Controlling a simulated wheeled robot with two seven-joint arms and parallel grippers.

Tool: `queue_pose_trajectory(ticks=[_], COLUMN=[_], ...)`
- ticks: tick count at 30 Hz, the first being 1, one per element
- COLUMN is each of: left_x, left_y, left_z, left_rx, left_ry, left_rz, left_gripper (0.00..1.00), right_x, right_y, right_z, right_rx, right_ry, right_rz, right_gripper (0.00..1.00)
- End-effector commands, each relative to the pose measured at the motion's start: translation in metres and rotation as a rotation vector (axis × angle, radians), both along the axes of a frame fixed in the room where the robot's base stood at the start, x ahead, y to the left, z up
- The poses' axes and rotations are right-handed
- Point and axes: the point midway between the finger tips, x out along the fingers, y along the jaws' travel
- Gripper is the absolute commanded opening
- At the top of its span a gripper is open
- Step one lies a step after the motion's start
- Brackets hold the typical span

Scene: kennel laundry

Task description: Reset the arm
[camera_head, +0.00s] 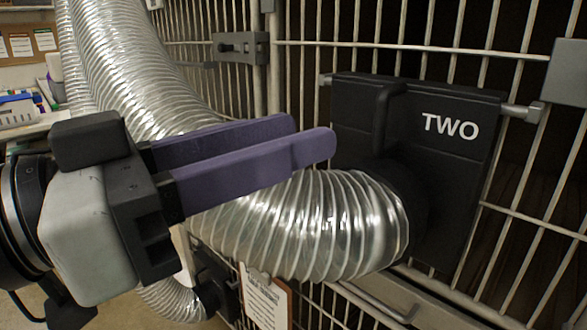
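My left gripper (314,134) comes in from the left, its two purple fingers reaching right. The fingers lie roughly parallel with a narrow gap between them, and I see nothing held in the gap. The fingertips are in front of the upper side of a ribbed silver hose (300,225) and left of a black panel marked TWO (470,165). I cannot tell whether the fingers touch the hose. The hose's right end meets a dark fitting on the panel. My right gripper is not in view.
The panel hangs on metal kennel bars (400,46), with a latch (240,47) at upper left. Another silver hose stretch (125,65) rises behind my gripper. A clipboard (265,300) hangs below. A counter with a white basket (18,112) stands at far left.

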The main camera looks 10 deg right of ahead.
Motion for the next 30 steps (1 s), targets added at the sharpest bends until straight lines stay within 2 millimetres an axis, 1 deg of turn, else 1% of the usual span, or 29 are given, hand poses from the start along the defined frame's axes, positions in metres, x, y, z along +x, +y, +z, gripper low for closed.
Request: queue_pose_trajectory(ticks=[1, 5, 16, 19, 20, 23, 25, 26, 27, 29, 30], left_x=[-0.002, -0.008, -0.010, -0.003, 0.002, 0.028, 0.055, 0.067, 0.083, 0.104, 0.117], left_y=[0.003, 0.008, 0.010, 0.011, 0.011, 0.016, 0.023, 0.027, 0.032, 0.041, 0.048], left_z=[-0.006, -0.005, 0.000, -0.003, -0.004, -0.017, -0.034, -0.044, -0.060, -0.087, -0.108], left_rx=[-0.001, 0.001, 0.001, -0.011, -0.020, -0.062, -0.098, -0.113, -0.129, -0.146, -0.152], left_ry=[-0.007, -0.005, -0.002, 0.013, 0.022, 0.070, 0.116, 0.135, 0.163, 0.204, 0.231], left_rz=[0.001, 0.000, -0.001, 0.007, 0.013, 0.047, 0.091, 0.115, 0.150, 0.206, 0.245], left_gripper=[0.32, 0.32, 0.32, 0.32, 0.32, 0.32, 0.32, 0.32, 0.32, 0.32, 0.32], right_x=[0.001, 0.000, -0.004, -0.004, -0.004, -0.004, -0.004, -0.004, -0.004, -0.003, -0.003], right_y=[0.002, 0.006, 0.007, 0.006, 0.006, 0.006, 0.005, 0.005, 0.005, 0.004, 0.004], right_z=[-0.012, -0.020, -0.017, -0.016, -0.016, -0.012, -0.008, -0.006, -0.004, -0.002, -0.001], right_rx=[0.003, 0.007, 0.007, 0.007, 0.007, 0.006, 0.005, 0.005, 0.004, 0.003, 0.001], right_ry=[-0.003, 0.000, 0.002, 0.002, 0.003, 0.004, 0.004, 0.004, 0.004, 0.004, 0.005], right_rz=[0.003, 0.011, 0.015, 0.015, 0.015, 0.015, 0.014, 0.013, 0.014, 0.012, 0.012], right_gripper=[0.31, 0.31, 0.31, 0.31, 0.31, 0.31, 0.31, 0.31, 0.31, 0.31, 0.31])
